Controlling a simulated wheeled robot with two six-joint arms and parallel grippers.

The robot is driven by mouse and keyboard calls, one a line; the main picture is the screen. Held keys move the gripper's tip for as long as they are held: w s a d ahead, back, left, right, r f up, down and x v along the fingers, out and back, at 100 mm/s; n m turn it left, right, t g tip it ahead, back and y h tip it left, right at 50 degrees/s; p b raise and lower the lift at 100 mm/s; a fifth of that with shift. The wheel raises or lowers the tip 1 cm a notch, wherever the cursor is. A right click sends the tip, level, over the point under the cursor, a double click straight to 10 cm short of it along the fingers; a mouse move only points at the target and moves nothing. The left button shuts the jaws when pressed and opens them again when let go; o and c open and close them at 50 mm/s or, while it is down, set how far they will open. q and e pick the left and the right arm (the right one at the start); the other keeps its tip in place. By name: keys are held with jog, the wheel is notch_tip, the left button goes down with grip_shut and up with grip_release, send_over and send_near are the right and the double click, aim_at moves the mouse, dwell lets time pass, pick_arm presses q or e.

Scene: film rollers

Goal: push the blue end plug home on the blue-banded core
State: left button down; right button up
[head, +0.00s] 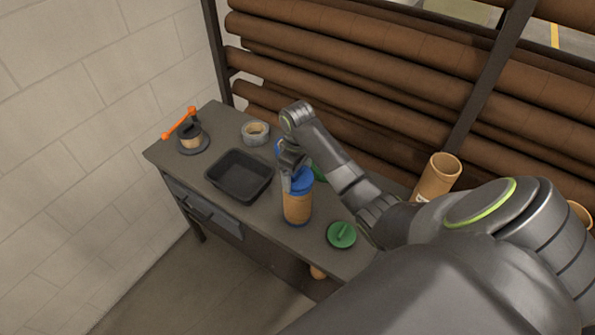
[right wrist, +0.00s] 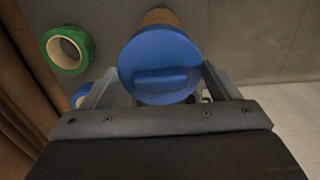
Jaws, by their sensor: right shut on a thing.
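The blue end plug (head: 302,180), a round disc with a raised grip bar, is at the top of the upright brown core (head: 297,207) on the bench. The core has a dark blue edge at its foot. In the right wrist view the plug (right wrist: 160,62) faces the camera and hides most of the core (right wrist: 162,17). My right gripper (head: 290,172) is at the plug from above, with one finger on either side of it, shut on the plug. How deep the plug sits is hidden. My left gripper is not in view.
A black tray (head: 240,192) lies left of the core. A grey roll (head: 256,130) and an orange-handled tool (head: 180,123) stand at the back left. Brown rolls (head: 330,70) fill the rack behind.

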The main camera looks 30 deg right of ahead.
jog(key=shift+f, duration=0.35)
dwell(0.5)
dwell(0.3)
jog(key=o, duration=0.9)
